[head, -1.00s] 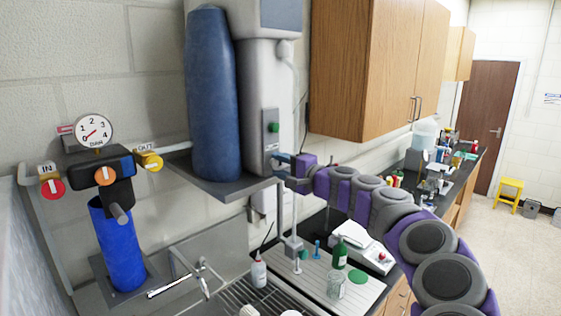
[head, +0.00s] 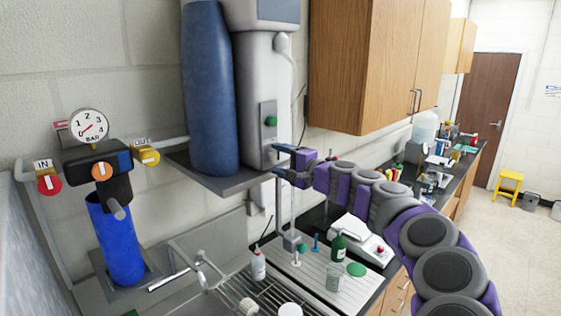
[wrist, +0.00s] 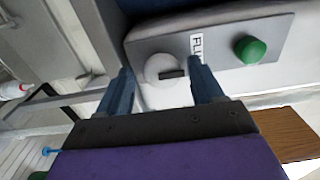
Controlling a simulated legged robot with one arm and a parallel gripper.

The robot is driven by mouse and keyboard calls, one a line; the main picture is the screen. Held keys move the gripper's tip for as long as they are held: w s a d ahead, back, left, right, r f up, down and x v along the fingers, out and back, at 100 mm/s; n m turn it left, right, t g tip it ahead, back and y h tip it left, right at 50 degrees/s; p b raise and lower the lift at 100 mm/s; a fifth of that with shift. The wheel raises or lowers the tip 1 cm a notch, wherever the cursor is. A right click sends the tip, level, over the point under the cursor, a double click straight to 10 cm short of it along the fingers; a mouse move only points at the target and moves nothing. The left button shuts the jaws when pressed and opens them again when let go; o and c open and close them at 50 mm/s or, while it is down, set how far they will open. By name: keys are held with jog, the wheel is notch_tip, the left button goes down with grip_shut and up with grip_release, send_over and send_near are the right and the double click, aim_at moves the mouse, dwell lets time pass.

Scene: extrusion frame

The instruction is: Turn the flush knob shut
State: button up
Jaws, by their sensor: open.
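The flush knob is a pale round knob (wrist: 165,70) with a dark bar across it, on a grey panel beside a partly covered label reading "FLU". My gripper (wrist: 160,74) is open, with one blue finger on each side of the knob in the wrist view. I cannot tell whether the fingers touch it. In the head view my gripper (head: 278,149) is at the lower part of the grey panel (head: 268,108) on the white purifier unit, and the knob is not clearly visible there.
A green button (wrist: 250,49) sits on the same panel, right of the label. A blue cylinder (head: 209,95) stands left of the unit on a shelf (head: 185,168). Below are a sink tap (head: 203,262), bottles and a scale (head: 358,240). Wooden cabinets (head: 365,60) hang to the right.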

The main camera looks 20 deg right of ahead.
jog(key=shift+s, duration=0.1)
jog(key=b+v, duration=0.1)
jog(key=v, duration=1.6)
jog(key=shift+b, duration=0.35)
jog(key=shift+d, duration=0.1)
